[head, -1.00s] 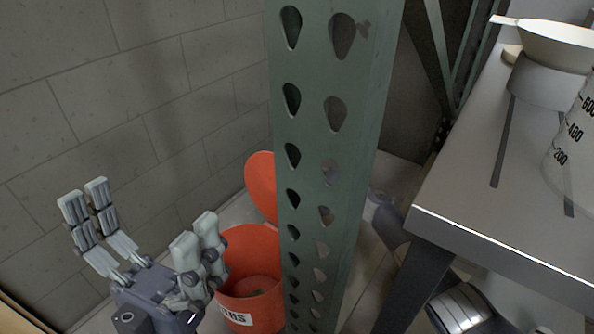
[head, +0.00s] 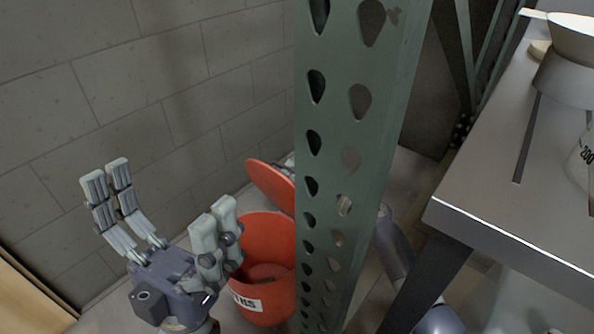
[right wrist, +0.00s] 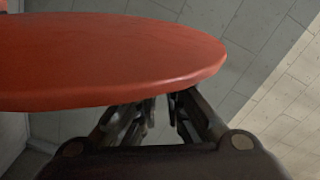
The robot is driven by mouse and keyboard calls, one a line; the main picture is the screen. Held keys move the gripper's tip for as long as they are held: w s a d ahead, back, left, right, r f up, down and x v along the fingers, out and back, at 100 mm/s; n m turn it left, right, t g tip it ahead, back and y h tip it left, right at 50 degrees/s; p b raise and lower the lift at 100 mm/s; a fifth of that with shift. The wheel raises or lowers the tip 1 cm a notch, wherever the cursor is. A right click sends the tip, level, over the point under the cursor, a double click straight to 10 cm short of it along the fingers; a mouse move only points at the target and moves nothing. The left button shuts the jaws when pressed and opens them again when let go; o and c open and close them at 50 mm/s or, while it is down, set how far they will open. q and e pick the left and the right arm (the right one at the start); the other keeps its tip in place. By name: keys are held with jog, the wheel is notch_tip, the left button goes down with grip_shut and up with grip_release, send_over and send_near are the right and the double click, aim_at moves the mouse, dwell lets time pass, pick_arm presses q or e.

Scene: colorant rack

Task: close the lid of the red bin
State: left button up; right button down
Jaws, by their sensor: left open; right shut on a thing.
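The red bin (head: 272,306) stands on the floor in the head view, partly hidden by a green post. Its mouth is uncovered. The red lid (head: 268,183) is tilted up above the bin's far rim, and it fills the upper part of the right wrist view (right wrist: 110,60). My right gripper (right wrist: 158,110) is shut on the lid's edge; its fingertips are partly hidden by the lid. In the head view only a bit of it shows behind the lid. My left gripper (head: 160,205) is open and empty, in front of and left of the bin.
The green perforated post (head: 350,180) stands just right of the bin and blocks part of the view. A grey table (head: 480,200) with a funnel-topped vessel (head: 570,70) is at the right. A block wall (head: 170,90) rises behind.

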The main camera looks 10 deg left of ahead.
jog(key=shift+w+d+f, duration=0.15)
jog(key=shift+d+f, duration=0.05)
jog(key=shift+f, duration=0.05)
jog(key=c, duration=1.7)
grip_release()
jog(key=shift+r, duration=0.1)
jog(key=v, duration=0.7)
jog(key=shift+d, duration=0.2)
